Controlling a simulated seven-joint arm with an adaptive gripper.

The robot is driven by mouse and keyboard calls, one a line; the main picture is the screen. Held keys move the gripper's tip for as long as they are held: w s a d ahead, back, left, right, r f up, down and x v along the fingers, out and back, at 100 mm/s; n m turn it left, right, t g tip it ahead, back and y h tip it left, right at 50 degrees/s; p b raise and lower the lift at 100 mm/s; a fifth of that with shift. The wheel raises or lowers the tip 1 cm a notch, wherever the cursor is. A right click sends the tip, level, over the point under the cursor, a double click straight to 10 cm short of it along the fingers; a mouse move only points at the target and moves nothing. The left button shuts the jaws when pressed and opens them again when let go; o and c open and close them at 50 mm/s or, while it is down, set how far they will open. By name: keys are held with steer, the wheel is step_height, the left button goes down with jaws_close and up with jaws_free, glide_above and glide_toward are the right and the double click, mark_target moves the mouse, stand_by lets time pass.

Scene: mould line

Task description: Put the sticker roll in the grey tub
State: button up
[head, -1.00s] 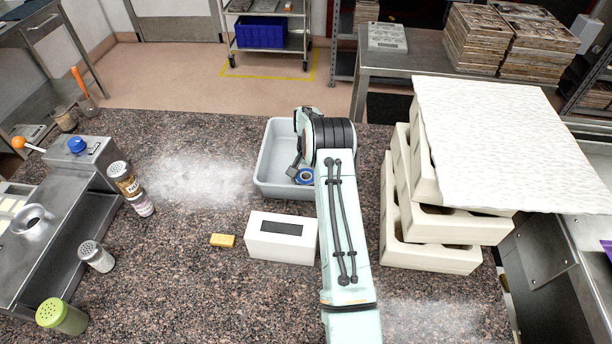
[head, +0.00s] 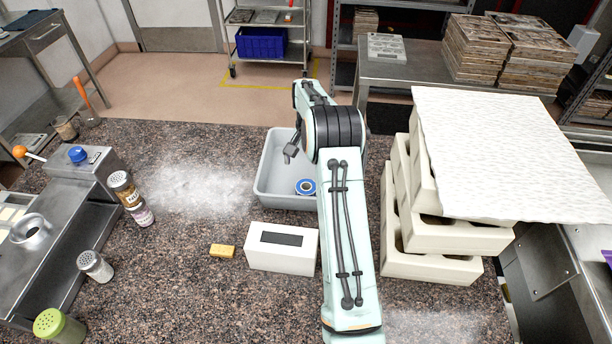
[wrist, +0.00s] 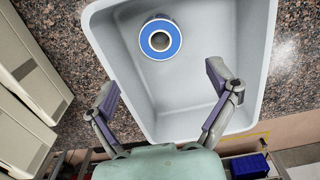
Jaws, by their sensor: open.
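The sticker roll (head: 306,186), a blue ring with a pale core, lies in the grey tub (head: 262,182) near its front right part. In the wrist view the roll (wrist: 160,40) rests inside the tub (wrist: 262,50), close to one wall. My gripper (head: 291,150) is above the tub, higher than its floor and apart from the roll. In the wrist view my gripper (wrist: 160,82) has its two fingers spread wide with nothing between them. My arm hides the tub's right side in the head view.
A white box (head: 282,247) with a dark panel stands in front of the tub. Stacked cream crates (head: 430,265) stand to the right. A yellow block (head: 222,251) lies front left. Shakers (head: 124,188) stand further left. Floury counter (head: 195,185) left of the tub is clear.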

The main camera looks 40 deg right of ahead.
steer(key=s+a+r+n, duration=0.3)
steer(key=s+a+r, duration=0.3)
steer(key=a+r, duration=0.3)
steer(key=s+a+r+n, duration=0.3)
steer(key=s+a+r, duration=0.3)
steer(key=a, duration=0.5)
steer(key=s+a+n, duration=0.1)
steer(key=s+a, duration=0.2)
steer(key=s, duration=0.3)
steer(key=s+a+n, duration=0.1)
steer(key=s+a, duration=0.2)
steer(key=s, duration=0.2)
steer(key=s+a+f+n, duration=0.1)
steer(key=s+a+n, duration=0.1)
steer(key=s, duration=0.4)
steer(key=shift+s+a+y, duration=0.3)
steer(key=shift+a+y, duration=0.1)
